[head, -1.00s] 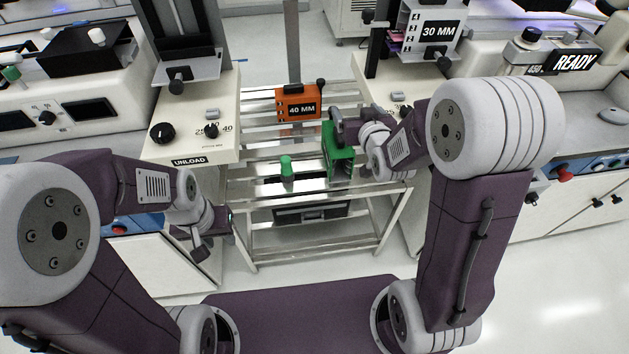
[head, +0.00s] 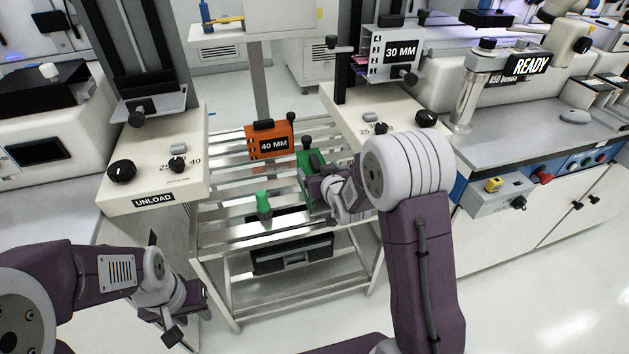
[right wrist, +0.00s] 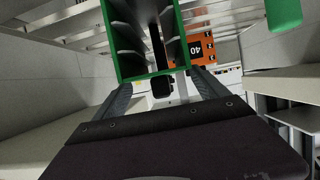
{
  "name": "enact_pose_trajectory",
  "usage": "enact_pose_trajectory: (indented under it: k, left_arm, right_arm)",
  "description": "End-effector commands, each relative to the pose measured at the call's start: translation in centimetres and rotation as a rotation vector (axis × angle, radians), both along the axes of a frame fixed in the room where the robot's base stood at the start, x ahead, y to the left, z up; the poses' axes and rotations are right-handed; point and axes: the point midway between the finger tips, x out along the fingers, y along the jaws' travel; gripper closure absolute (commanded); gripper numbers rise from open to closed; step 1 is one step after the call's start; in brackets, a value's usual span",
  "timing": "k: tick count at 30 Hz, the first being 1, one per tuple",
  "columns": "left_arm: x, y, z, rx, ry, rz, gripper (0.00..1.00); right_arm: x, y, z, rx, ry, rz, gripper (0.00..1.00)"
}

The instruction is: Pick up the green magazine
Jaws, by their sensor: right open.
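The green magazine (head: 312,158) stands on the slatted metal rack, partly hidden behind my right gripper and wrist. In the right wrist view the magazine (right wrist: 122,42) shows its open slotted side and green edges, with a black post and knob in front of it. My right gripper (right wrist: 160,88) is open, with its two fingers apart at the near edge of the magazine. I cannot tell whether they touch it. In the head view this gripper (head: 312,186) is at the magazine's near side. My left gripper (head: 180,305) hangs low at the left, away from the rack; its jaw opening is unclear.
An orange magazine marked 40 MM (head: 270,141) stands behind and left of the green one. A green-capped item (head: 263,205) stands at the rack's front. Bonder machines with the UNLOAD panel (head: 153,201) and a 30 MM magazine (head: 390,55) flank the rack (head: 225,226). Floor at right is clear.

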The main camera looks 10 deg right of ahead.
Motion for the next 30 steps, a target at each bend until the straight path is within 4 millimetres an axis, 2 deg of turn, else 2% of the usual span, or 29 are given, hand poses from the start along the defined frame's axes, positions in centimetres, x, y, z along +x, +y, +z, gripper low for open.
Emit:
enact_pose_trajectory:
  k: [3, 6, 14, 23, 30]
  left_arm:
    - [0.0, 0.0, -0.7, 0.000, 0.000, 0.000, 0.64]
    - [0.0, 0.0, -0.9, 0.000, 0.000, 0.000, 0.64]
    - [0.0, 0.0, -0.8, 0.000, 0.000, 0.000, 0.64]
    - [0.0, 0.0, -0.8, 0.000, 0.000, 0.000, 0.64]
    - [0.0, 0.0, -0.7, 0.000, 0.000, 0.000, 0.64]
  right_arm:
    - [2.2, 0.2, -0.9, 0.000, 0.000, 0.001, 0.17]
    - [3.4, 0.2, -1.3, 0.000, 0.001, 0.000, 0.17]
    - [3.7, 0.2, -1.2, 0.000, 0.000, 0.000, 0.17]
    - [3.7, 0.2, -1.3, 0.000, 0.001, 0.000, 1.00]
    - [3.7, 0.2, -0.9, 0.000, -0.003, 0.000, 1.00]
